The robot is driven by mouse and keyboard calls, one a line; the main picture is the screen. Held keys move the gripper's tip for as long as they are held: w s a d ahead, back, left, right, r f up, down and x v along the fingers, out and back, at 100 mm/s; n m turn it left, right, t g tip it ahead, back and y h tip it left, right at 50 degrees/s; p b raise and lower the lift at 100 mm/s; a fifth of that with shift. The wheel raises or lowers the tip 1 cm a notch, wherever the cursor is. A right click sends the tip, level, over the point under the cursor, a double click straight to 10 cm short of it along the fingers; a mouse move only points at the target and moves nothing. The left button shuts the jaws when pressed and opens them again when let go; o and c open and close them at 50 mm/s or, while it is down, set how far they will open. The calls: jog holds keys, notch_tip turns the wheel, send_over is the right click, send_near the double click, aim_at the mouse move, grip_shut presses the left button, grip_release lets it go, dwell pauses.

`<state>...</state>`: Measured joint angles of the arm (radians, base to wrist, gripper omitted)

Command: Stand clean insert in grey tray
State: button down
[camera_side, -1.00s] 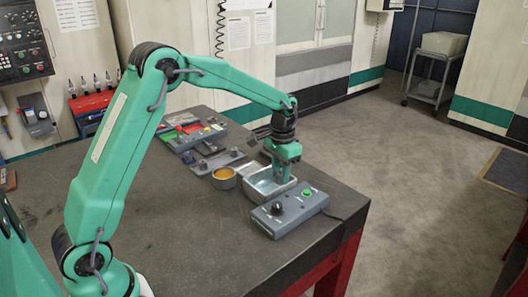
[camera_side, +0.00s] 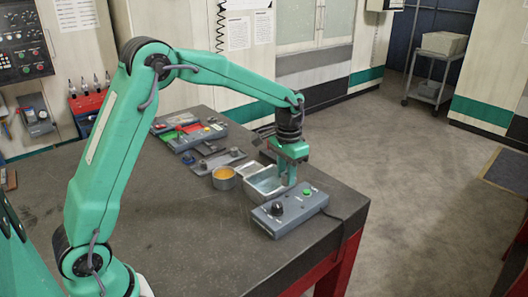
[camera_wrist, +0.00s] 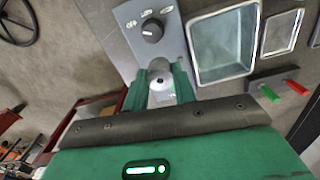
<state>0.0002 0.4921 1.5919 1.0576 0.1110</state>
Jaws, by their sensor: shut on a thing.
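My gripper (camera_side: 288,180) points down over the right end of a metal basin of bluish liquid (camera_side: 256,191). In the wrist view, my gripper (camera_wrist: 160,84) is shut on a small pale metal insert (camera_wrist: 161,98), mostly hidden between the fingers. I cannot tell from the side view whether the insert is clear of the basin. The basin also shows in the wrist view (camera_wrist: 224,48), to the right of the fingers. A flat grey tray (camera_side: 219,161) with small dark pieces standing on it lies farther back, left of the basin.
A grey control box (camera_side: 290,211) with a black knob and green button stands close in front of the basin. A round cup with orange contents (camera_side: 224,178) stands left of it. A shallow metal tray (camera_wrist: 282,33) adjoins the basin.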

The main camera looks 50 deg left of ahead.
jog(key=w+a+f+n, duration=0.1)
jog(key=w+a, duration=0.1)
jog(key=a, duration=0.8)
jog(key=w+a+f+n, duration=0.1)
jog(key=w+a, duration=0.2)
jog(key=a, duration=0.6)
jog(key=s+a+f+n, duration=0.1)
jog(key=s+a, duration=0.1)
jog(key=a, duration=0.7)
jog(key=s+a+f+n, duration=0.1)
jog(key=a+f, duration=0.1)
jog(key=a, duration=0.7)
jog(key=shift+s+f, duration=0.25)
jog(key=shift+s, duration=0.1)
jog(key=shift+f, duration=0.15)
jog(key=shift+f, duration=2.85)
jog(key=c, duration=1.1)
grip_release()
jog(key=shift+o, duration=0.2)
jog(key=shift+f, duration=0.1)
